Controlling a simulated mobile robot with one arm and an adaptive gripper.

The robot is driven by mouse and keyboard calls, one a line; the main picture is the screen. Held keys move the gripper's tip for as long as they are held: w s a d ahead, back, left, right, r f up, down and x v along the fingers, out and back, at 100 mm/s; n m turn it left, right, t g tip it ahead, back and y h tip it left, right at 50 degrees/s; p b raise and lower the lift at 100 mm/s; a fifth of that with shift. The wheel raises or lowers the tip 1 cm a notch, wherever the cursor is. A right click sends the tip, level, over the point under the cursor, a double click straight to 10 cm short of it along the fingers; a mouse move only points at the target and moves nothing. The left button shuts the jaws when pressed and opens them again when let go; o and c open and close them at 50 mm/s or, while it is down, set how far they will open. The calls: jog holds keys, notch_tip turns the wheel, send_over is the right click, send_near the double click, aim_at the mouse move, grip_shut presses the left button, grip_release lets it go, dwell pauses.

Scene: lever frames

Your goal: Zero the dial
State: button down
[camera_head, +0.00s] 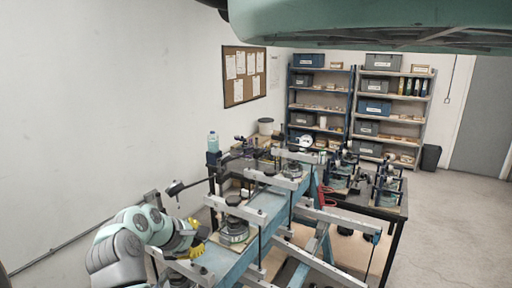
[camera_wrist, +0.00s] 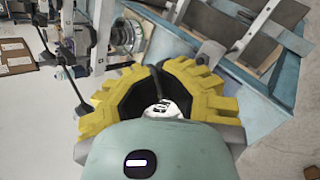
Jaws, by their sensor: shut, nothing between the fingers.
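A small white round face (camera_head: 305,141), which looks like the dial, stands at the far end of the lever frame. Its markings and pointer are too small to read. The lever frame (camera_head: 222,268) is a long blue beam with grey cross bars. My gripper (camera_head: 196,238) with yellow fingers is at the near left of the frame, well short of the dial. In the wrist view my gripper (camera_wrist: 158,72) is shut and empty. A round metallic piece with a pale rim (camera_wrist: 125,36) shows beyond the fingers; I cannot tell whether it is a dial.
A round dark stack (camera_head: 235,229) sits on the near part of the beam. A dark table (camera_head: 382,209) with blue-and-black devices stands to the right. Shelves (camera_head: 340,103) with boxes line the back. A corkboard (camera_head: 243,76) hangs on the wall. Floor at right is clear.

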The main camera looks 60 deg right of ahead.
jog(key=shift+w+d+r+t+h, duration=0.3)
jog(key=shift+d+r+t, duration=0.1)
jog(key=shift+d, duration=0.15)
jog(key=p+v, duration=0.2)
jog(key=v, duration=0.4)
jog(key=shift+d+r+p, duration=0.25)
jog(key=shift+p, duration=0.05)
jog(key=c, duration=1.7)
grip_release()
